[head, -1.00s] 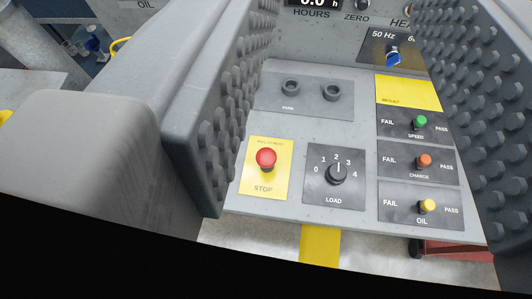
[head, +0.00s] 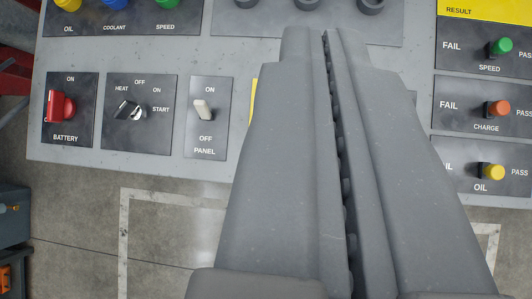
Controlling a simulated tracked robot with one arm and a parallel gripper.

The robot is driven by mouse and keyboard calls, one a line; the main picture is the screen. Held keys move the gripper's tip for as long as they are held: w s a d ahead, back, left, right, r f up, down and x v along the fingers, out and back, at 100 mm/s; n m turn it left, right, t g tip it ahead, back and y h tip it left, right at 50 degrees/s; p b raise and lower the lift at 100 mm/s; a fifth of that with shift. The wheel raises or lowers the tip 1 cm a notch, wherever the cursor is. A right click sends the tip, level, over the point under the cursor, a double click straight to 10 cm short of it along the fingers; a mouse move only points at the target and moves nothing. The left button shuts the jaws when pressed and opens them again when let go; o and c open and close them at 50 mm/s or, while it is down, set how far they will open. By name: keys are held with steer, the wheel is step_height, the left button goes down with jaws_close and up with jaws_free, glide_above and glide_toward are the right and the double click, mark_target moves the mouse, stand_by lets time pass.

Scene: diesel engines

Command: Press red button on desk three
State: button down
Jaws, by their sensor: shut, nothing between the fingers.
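My gripper (head: 324,38) is shut and empty, its two ridged fingers together, reaching up the middle of the head view over the grey control desk (head: 232,165). The red stop button does not show now; the fingers cover its place. Only a thin strip of its yellow plate (head: 253,98) shows at the left edge of the fingers. I cannot tell whether the fingertips touch the desk. The load knob is hidden too. No number for this desk is readable.
Left of the gripper are a red battery switch (head: 61,107), a heat-start key switch (head: 128,109) and a white panel toggle (head: 203,110). At right are the green speed (head: 500,47), orange charge (head: 497,108) and yellow oil (head: 491,172) toggles. Open floor lies before the desk.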

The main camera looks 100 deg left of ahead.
step_height(320, 180, down, 14)
steer(key=a+g+p, duration=0.2)
steer(key=g+p, duration=0.4)
steer(key=p, duration=0.3)
steer(key=shift+s+a, duration=0.35)
steer(key=shift+s, duration=0.05)
steer(key=shift+f, duration=0.15)
steer(key=p+x, duration=0.1)
steer(key=x, duration=0.3)
steer(key=p+x, duration=0.1)
steer(key=x, duration=0.4)
steer(key=p+x, duration=0.1)
steer(key=x, duration=0.3)
steer(key=shift+s+d+f+p, duration=0.2)
steer(key=shift+s+f+p, duration=0.05)
steer(key=shift+s+p, duration=0.1)
steer(key=shift+f, duration=0.15)
steer(key=shift+f, duration=0.1)
